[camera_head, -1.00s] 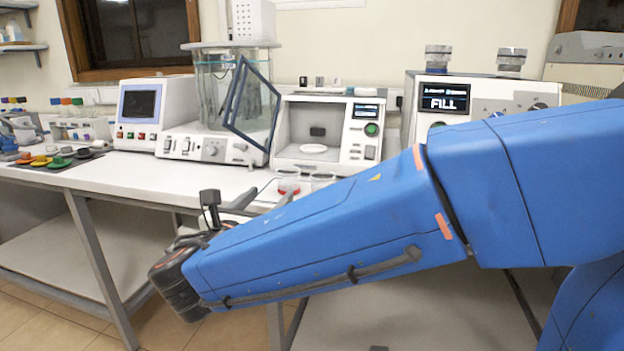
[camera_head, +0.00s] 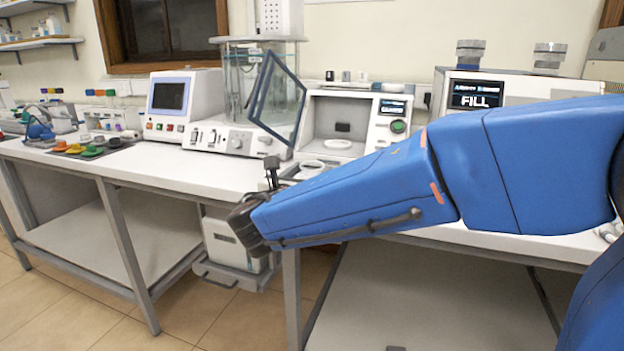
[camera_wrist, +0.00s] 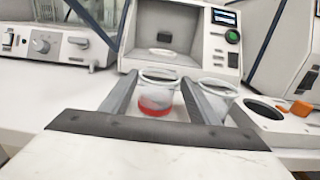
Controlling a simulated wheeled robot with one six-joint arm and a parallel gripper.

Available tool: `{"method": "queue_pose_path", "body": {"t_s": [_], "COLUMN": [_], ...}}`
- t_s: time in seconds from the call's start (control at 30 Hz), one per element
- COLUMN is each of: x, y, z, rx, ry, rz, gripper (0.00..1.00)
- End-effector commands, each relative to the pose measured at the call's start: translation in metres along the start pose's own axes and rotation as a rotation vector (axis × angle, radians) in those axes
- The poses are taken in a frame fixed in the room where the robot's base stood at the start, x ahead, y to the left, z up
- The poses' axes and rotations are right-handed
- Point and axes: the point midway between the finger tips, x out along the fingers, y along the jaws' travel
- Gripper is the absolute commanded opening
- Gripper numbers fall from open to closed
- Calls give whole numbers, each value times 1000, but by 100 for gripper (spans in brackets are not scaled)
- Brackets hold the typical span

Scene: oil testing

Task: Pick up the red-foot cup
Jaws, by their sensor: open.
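The red-foot cup (camera_wrist: 157,98), clear with a red lower part, stands upright in the wrist view. My gripper (camera_wrist: 158,80) is open, with one finger on each side of this cup. Gaps or contact between the fingers and the cup are hard to judge. A second clear cup (camera_wrist: 218,90) stands just right of the right finger. In the head view my arm hides the red part of the cup and most of the gripper.
A grey-white machine with an open chamber (camera_wrist: 165,27) stands behind the cups. A holder with a round empty hole (camera_wrist: 265,109) and orange pieces (camera_wrist: 302,108) is at right. In the head view, a glass door (camera_head: 277,98) stands open.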

Motion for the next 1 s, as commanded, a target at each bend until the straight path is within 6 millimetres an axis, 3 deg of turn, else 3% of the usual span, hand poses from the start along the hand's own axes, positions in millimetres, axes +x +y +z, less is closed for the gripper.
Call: {"method": "queue_pose_path", "body": {"t_s": [0.27, 0.63, 0.87, 0.9, 1.0], "x": [12, 55, 58, 58, 58], "y": [0, 1, 2, 2, 2], "z": [0, 2, 2, 2, 2], "rx": [0, 0, 0, 0, 0], "ry": [1, 1, 1, 1, 1], "rz": [-1, -2, 0, 0, 0], "gripper": [55, 55, 55, 52, 29]}}
